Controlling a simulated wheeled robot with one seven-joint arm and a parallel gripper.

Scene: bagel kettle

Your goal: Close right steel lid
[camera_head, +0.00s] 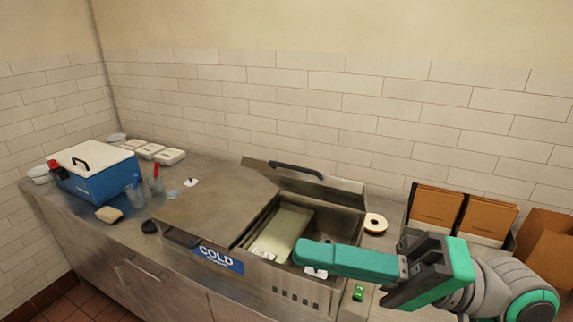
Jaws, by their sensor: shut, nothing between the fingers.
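The steel cold unit (270,282) with a blue COLD label stands on the counter. Its right steel lid (312,186) is open, tilted up at the back, with a dark handle (294,169) along its top edge. The left steel lid (215,205) lies flat and closed. The open right bay shows a pale tray (284,232) and dark wells. My gripper (300,252) is shut and empty, its green fingers pointing left over the front part of the open bay, in front of and below the raised lid. Whether it touches the unit's rim cannot be told.
A blue cooler box (95,174) with a white lid, several white containers (170,157) and bottles (155,181) stand at the left. A tape roll (375,223) and cardboard boxes (436,206) are at the right. The tiled wall is close behind the raised lid.

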